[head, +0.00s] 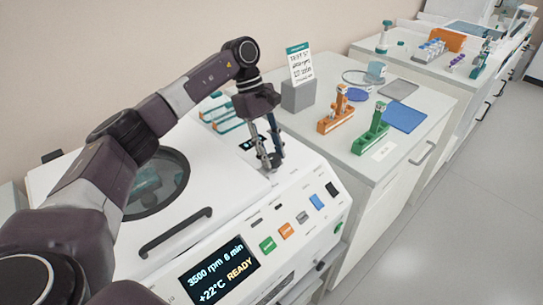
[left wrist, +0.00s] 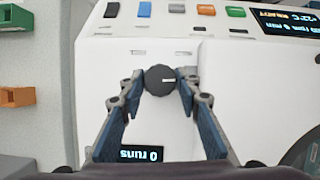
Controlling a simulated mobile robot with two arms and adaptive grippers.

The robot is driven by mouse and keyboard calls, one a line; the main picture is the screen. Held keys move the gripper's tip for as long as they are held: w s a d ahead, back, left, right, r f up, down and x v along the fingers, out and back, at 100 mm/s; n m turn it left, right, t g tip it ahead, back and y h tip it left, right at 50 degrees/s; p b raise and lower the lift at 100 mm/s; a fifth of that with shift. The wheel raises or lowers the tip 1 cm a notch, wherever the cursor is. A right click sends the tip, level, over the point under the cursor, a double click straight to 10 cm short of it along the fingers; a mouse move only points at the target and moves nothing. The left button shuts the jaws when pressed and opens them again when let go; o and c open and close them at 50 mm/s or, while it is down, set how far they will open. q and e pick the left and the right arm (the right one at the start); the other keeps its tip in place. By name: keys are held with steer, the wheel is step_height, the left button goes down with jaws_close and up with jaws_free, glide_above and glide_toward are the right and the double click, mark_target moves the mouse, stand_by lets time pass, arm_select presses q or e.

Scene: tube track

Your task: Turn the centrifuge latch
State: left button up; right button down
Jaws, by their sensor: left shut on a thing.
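The centrifuge (head: 215,205) is a white machine with a dark round window (head: 158,183) in its lid and a black handle bar at the lid's front. Its latch is a dark round knob (left wrist: 160,80) on the white top, with a short white mark pointing right in the left wrist view. My left gripper (head: 270,163) reaches down onto the top of the centrifuge. In the left wrist view its fingertips (left wrist: 160,84) are closed on both sides of the latch knob. In the head view the fingers mostly hide the knob. My right gripper does not show.
The front panel has a lit display (head: 221,270) reading "3500 rpm 6 min" and "READY", and several coloured buttons. A counter (head: 420,140) to the right holds an orange rack (head: 335,119), a green rack (head: 369,137), a blue mat (head: 403,116) and a grey block with a sign.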

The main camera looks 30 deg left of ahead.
arm_select(q)
steer(key=shift+m, duration=0.5)
steer(key=o, duration=1.1)
steer(key=v, duration=1.2)
steer(key=shift+w+d, duration=0.1)
steer(key=shift+w, duration=0.15)
